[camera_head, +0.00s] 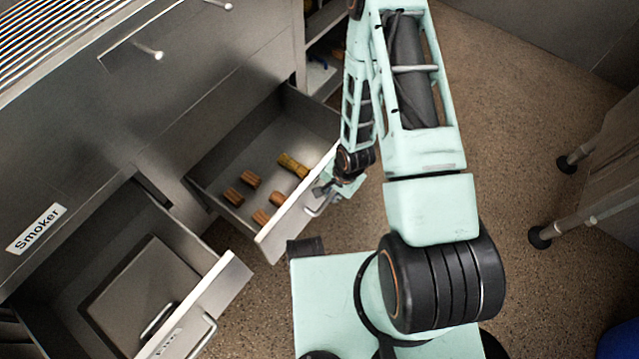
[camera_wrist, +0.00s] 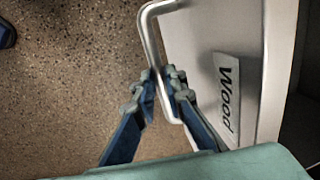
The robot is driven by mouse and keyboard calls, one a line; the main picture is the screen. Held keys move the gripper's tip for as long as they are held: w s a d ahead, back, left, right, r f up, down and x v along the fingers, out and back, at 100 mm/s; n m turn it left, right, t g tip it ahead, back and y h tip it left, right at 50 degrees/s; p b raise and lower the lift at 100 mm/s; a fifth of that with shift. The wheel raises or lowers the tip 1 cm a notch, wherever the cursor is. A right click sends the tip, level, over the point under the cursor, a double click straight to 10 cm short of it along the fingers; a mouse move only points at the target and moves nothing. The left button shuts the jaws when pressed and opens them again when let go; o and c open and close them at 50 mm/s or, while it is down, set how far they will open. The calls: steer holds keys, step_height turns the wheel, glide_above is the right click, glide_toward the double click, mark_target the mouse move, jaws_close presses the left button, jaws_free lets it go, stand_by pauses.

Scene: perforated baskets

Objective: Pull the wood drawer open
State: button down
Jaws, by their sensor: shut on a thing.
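The wood drawer (camera_head: 262,238) is pulled out from the metal cabinet, with several brown wood pieces (camera_head: 249,179) lying inside. In the wrist view its pale front (camera_wrist: 194,32) carries a label reading "Wood" (camera_wrist: 228,95). Its bent metal handle (camera_wrist: 150,35) runs down between the fingers of my gripper (camera_wrist: 164,86). My gripper is shut on the handle, near its lower part. In the head view my gripper (camera_head: 328,190) is at the right end of the drawer front, and the handle (camera_head: 318,208) is partly hidden by it.
A second drawer (camera_head: 228,280) stands open at the lower left, beside a label reading "Smoker" (camera_head: 37,229). Closed drawers with small knobs (camera_head: 150,51) are above. Open speckled floor (camera_head: 520,130) lies to the right, with a metal-legged stand (camera_head: 590,210) at the edge.

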steer(key=shift+s+d, duration=0.85)
steer(key=c, duration=2)
jaws_free()
steer(key=shift+o, duration=0.2)
steer(key=shift+w, duration=0.1)
step_height(320, 180, up, 12)
steer(key=s+d, duration=0.1)
steer(key=shift+s+d+f, duration=0.15)
steer(key=shift+s+d, duration=0.1)
steer(key=shift+d, duration=0.1)
